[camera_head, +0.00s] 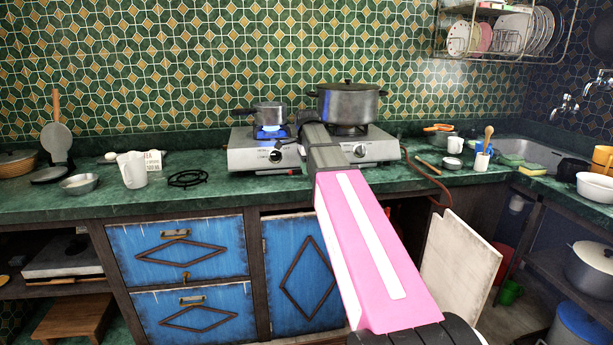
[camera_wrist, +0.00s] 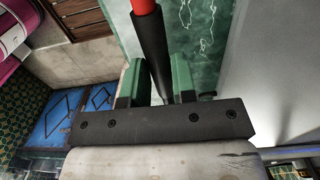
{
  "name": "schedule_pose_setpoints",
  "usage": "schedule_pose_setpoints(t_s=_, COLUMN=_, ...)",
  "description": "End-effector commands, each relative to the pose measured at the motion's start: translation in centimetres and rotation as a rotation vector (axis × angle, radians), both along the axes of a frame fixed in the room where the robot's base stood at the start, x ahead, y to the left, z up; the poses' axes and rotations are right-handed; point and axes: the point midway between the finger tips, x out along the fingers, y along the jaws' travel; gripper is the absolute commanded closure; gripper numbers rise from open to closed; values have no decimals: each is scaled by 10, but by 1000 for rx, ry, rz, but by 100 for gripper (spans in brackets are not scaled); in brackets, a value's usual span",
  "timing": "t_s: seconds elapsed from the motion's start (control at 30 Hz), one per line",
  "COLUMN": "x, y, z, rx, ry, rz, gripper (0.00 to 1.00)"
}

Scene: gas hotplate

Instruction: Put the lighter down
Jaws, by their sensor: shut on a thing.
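The lighter (camera_wrist: 153,55), a dark rod with a red end, stands between the green-padded fingers of my gripper (camera_wrist: 157,85) in the wrist view. The fingers are shut on it. In the head view my gripper (camera_head: 308,120) is at the middle of the gas hotplate (camera_head: 245,155), between its two burners, and the lighter cannot be clearly made out there. A blue flame (camera_head: 268,132) burns on the left burner under a small pot (camera_head: 270,114). A large lidded pot (camera_head: 348,104) stands on the right burner.
A hose (camera_head: 432,180) hangs at the right. Cups and utensils stand near the sink (camera_head: 540,152).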

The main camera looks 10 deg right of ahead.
Motion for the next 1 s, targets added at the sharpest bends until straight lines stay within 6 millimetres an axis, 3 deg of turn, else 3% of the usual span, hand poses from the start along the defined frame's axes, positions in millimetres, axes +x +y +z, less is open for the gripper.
schedule_pose_setpoints(t_s=0.2, x=-1, y=0, z=-28, rx=0, ry=2, rz=0, gripper=100)
schedule_pose_setpoints(t_s=0.6, x=-1, y=0, z=-32, rx=0, ry=0, rz=0, gripper=100)
schedule_pose_setpoints(t_s=0.63, x=0, y=0, z=-33, rx=0, ry=0, rz=0, gripper=72)
schedule_pose_setpoints(t_s=0.7, x=0, y=0, z=-32, rx=0, ry=0, rz=0, gripper=50)
schedule_pose_setpoints(t_s=1.0, x=0, y=0, z=-32, rx=0, ry=0, rz=0, gripper=50)
